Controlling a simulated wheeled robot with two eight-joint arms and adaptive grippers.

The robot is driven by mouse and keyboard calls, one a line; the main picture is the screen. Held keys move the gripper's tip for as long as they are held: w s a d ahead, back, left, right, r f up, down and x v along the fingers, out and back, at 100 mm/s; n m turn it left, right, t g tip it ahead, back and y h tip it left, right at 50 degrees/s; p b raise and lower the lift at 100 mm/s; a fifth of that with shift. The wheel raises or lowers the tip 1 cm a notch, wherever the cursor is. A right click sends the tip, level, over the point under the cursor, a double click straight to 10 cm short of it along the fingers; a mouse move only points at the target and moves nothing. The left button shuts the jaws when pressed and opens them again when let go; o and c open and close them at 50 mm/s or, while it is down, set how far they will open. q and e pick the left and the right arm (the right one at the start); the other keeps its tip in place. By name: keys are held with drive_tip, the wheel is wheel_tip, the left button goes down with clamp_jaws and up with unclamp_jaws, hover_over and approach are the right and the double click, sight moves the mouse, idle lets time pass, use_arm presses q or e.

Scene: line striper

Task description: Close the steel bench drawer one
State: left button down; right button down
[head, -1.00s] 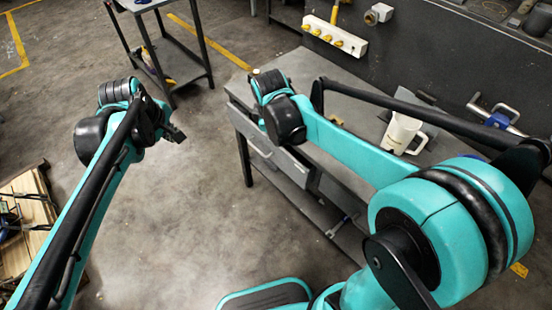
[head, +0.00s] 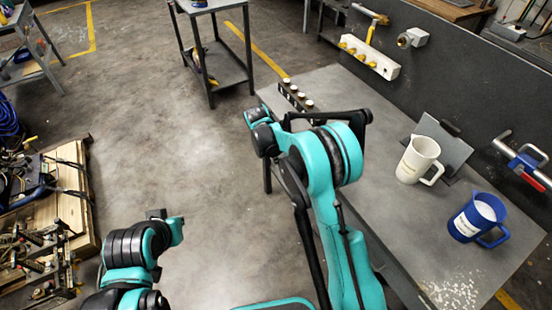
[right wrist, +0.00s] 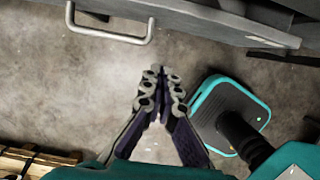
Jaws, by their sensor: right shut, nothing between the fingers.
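The steel bench (head: 335,88) stands at the right of the head view, its drawer side mostly hidden behind my right arm. In the right wrist view, a pale bar handle (right wrist: 112,37) on a grey drawer front shows at the top left. Another handle (right wrist: 272,42) shows farther right. I cannot tell which is drawer one or how far either is out. My right gripper (right wrist: 165,76) is shut and empty, below the handles in that view and apart from them. My left gripper (head: 157,214) is at the lower left of the head view, small and partly hidden, away from the bench.
A white mug (head: 418,160) and a blue mug (head: 476,218) stand on the bench. A dark trolley (head: 222,70) stands beyond. A wooden pallet (head: 72,180) lies left. The floor between is clear.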

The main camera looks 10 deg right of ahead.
drive_tip(key=w+d+f+b, duration=0.1)
drive_tip(key=d+f+b, duration=0.2)
drive_tip(key=d+f, duration=0.2)
drive_tip(key=shift+w+f, duration=0.25)
drive_tip(key=shift+w, duration=0.15)
drive_tip(key=shift+d, duration=0.15)
drive_tip(key=shift+w+d, duration=0.25)
drive_tip(key=shift+d, duration=0.35)
drive_tip(key=shift+w+d, duration=0.25)
drive_tip(key=shift+d, duration=0.35)
drive_tip(key=shift+a, duration=0.2)
